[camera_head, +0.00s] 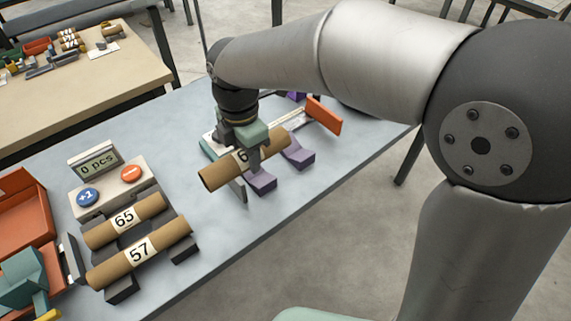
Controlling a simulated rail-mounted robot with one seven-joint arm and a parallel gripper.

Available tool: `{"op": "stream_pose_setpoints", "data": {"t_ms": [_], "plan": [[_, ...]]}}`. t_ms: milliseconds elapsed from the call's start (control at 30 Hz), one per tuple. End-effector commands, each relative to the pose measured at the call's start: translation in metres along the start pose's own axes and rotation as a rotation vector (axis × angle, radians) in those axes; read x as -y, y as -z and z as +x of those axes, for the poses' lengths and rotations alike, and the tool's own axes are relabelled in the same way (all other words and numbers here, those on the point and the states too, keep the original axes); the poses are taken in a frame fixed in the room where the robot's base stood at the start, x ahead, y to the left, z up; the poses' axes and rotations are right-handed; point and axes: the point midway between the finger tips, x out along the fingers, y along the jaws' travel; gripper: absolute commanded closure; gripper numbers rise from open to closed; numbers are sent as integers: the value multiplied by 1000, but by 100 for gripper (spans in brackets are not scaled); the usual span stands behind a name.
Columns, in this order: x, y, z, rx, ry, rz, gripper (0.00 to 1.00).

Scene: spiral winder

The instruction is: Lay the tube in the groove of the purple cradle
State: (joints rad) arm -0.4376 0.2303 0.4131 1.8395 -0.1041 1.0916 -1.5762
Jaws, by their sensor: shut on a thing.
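A brown cardboard tube (220,176) with a white label, its number partly covered with a 6 showing, is held by my gripper (253,158). The gripper points down and is shut around the tube near its middle. The purple cradle shows as two blocks, a nearer one (262,183) and a farther one (298,154), on the grey table. The tube lies close above or behind these blocks in the picture, with its left end sticking out past them. I cannot tell whether it touches the cradle. The groove is mostly hidden.
Two tubes labelled 65 (128,218) and 57 (142,252) lie on dark supports at left. A counter box (100,165) reads 0 pcs beside blue and orange buttons. An orange plate (324,116) stands right of the gripper. The table's front middle is clear.

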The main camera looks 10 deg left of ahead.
Motion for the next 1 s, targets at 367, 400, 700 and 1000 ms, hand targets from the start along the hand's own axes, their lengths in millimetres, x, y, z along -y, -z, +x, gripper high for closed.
{"op": "stream_pose_setpoints", "data": {"t_ms": [367,400,700,1000], "plan": [[-20,-34,34,-1,2,5,79],[-25,-42,38,-2,3,6,79],[-57,-96,83,-1,5,3,79],[-69,-114,109,-1,0,2,79]]}}
